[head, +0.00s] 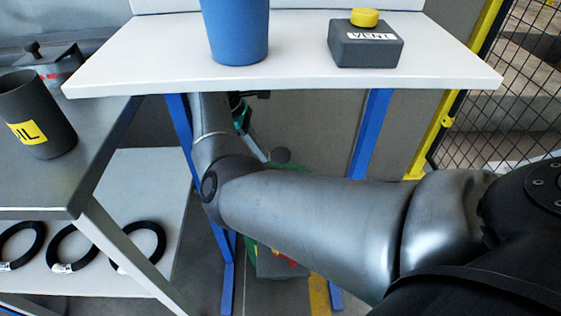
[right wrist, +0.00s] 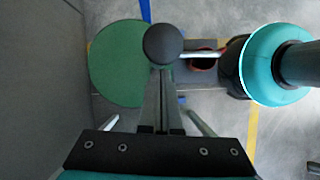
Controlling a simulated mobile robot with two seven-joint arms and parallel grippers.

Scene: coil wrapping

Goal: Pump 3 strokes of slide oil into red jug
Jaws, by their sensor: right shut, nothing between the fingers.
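A thin metal rod runs right from the knob, over a small dark reddish-rimmed shape (right wrist: 203,62) that may be the red jug. My right gripper (right wrist: 162,74) is shut and empty, its fingers pointing at the knob; I cannot tell whether they touch. In the head view my forearm mostly hides it. My left gripper is out of view.
A white table (head: 300,75) on blue legs bears a blue cup (head: 238,30) and a grey VENT box (head: 366,47). A dark can (head: 35,115) stands on the left bench. Black rings (head: 70,247) lie lower left. A teal round thing (right wrist: 262,62) stands right of the knob.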

